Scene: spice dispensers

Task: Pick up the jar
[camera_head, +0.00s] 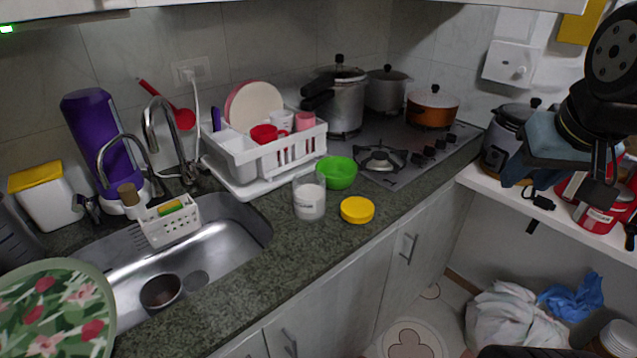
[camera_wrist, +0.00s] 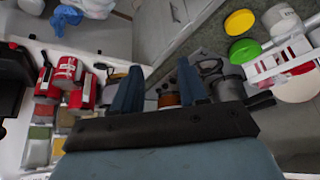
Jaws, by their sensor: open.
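A whitish translucent open jar (camera_head: 309,198) stands upright on the dark stone counter, right of the sink. A yellow round lid (camera_head: 357,209) lies beside it and a green bowl (camera_head: 337,172) is behind it. In the wrist view the jar (camera_wrist: 281,19) is at the top right, near the lid (camera_wrist: 240,21). My gripper (camera_wrist: 160,70) is open, with nothing between its blue fingers. In the head view my gripper (camera_head: 555,152) is at the right, over the shelf and well apart from the jar.
A white dish rack (camera_head: 265,155) stands behind the jar, left of the stove (camera_head: 405,150) with pots. The sink (camera_head: 185,255) is to the left. Red cans (camera_head: 600,210) stand on the white shelf (camera_head: 560,217) below my arm. The counter in front of the jar is clear.

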